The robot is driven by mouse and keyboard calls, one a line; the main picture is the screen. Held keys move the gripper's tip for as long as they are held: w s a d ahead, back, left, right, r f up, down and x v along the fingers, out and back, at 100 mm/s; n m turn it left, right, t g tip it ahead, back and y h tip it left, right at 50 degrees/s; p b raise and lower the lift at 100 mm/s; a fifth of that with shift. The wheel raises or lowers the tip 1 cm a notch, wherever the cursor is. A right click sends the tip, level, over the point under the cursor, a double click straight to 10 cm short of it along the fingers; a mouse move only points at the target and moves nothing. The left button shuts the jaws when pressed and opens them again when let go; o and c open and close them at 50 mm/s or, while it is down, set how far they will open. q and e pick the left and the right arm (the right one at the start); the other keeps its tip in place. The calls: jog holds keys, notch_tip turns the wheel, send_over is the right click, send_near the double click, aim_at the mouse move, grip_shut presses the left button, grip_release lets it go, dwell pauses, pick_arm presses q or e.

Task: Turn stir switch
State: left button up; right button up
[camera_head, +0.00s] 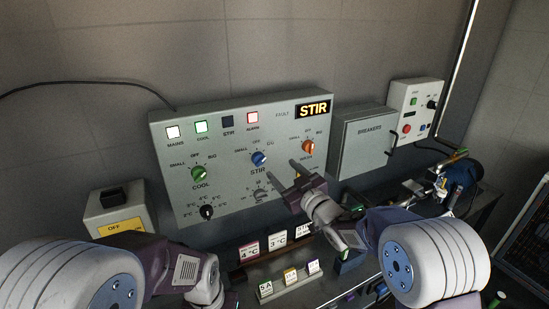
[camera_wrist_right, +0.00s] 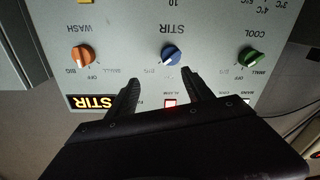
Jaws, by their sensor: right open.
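The blue stir switch (camera_head: 258,158) sits in the middle of the grey control panel (camera_head: 230,188), above the STIR label. Its pointer leans up to the left in the head view. It also shows upside down in the right wrist view (camera_wrist_right: 172,56). My right gripper (camera_head: 282,171) is open and empty in front of the panel, below and right of the switch in the head view. In the right wrist view its fingertips (camera_wrist_right: 161,76) are spread near the blue knob, with nothing between them. My left arm shows at the bottom left; its jaws are out of sight.
A green cool knob (camera_head: 204,152) and an orange wash knob (camera_head: 308,146) flank the switch. The stir lamp (camera_head: 227,121) is dark; the neighbouring lamps are lit. A breaker box (camera_head: 364,142) is right of the panel. Label cards (camera_head: 278,240) stand below it.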

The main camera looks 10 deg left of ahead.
aim_at(262, 163)
jog(key=w+a+p, duration=0.1)
jog(key=a, duration=0.1)
jog(key=w+a, duration=0.2)
jog(key=w+a+f+p, duration=0.1)
jog(key=w+a, duration=0.1)
jog(key=shift+w+a+f+p, duration=0.1)
jog(key=shift+w+a+p, duration=0.15)
jog(key=shift+a+p, duration=0.15)
jog(key=shift+w+a, duration=0.25)
jog(key=shift+a, duration=0.1)
jog(key=shift+w+d+f, duration=0.1)
